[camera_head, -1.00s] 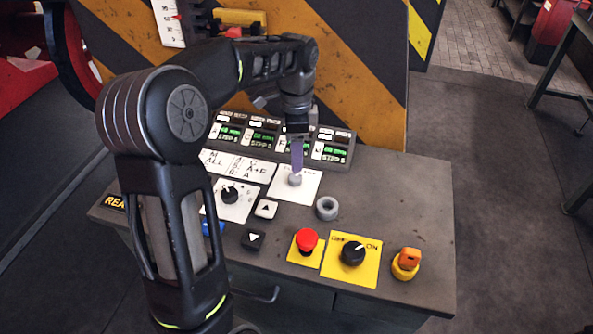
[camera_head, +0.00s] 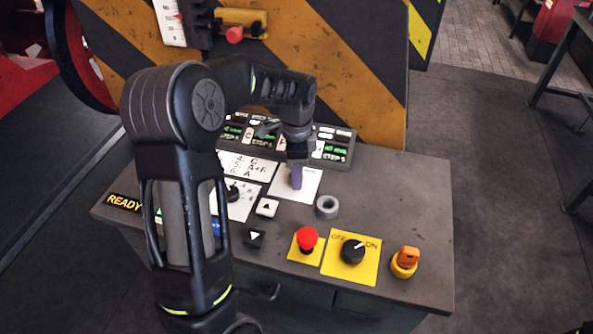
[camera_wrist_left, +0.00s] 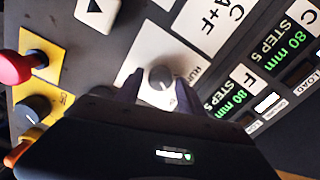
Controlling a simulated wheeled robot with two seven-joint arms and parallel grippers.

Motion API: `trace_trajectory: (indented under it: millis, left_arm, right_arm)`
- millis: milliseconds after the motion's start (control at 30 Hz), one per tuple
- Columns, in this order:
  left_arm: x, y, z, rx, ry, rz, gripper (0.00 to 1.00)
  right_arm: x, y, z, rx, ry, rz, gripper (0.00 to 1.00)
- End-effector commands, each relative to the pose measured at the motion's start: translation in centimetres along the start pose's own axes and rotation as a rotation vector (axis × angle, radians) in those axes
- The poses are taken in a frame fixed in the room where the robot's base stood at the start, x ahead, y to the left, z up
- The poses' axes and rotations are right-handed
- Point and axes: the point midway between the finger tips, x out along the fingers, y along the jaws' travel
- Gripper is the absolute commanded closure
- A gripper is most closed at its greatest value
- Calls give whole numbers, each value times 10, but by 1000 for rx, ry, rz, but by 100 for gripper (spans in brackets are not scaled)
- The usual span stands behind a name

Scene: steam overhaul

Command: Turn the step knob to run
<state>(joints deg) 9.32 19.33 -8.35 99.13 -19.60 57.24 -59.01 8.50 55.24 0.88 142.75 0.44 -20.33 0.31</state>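The step knob (camera_wrist_left: 160,77) is a small round grey knob on a white plate (camera_wrist_left: 143,58), with lettering that reads like RUN beside it. In the head view, my left gripper's purple finger covers the knob, and part of the white plate (camera_head: 311,181) shows around it. My left gripper (camera_head: 297,178) points down at the plate. In the left wrist view my left gripper (camera_wrist_left: 158,88) has its fingertips apart, one on each side of the knob, with a narrow gap visible. Whether they touch it lower down I cannot tell. My right gripper is out of view.
A red mushroom button (camera_head: 307,238), a black OFF/ON knob (camera_head: 352,252) and an orange switch (camera_head: 405,261) stand near the console's front. A grey ring (camera_head: 327,207) sits right of the plate. Step displays (camera_head: 335,148) stand behind. The console's right side is clear.

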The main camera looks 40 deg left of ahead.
Motion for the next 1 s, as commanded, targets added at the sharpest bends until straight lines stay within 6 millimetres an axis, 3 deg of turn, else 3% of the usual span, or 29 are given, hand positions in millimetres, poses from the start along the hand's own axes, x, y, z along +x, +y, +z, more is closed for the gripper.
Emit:
trace_trajectory:
  millis: [533, 1000]
  left_arm:
    - [0, 0, 0, 0, 0, 0, 100]
    - [0, 0, 0, -40, 1, -1, 100]
  right_arm:
    - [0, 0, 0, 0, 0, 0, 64]
    - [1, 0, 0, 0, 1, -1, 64]
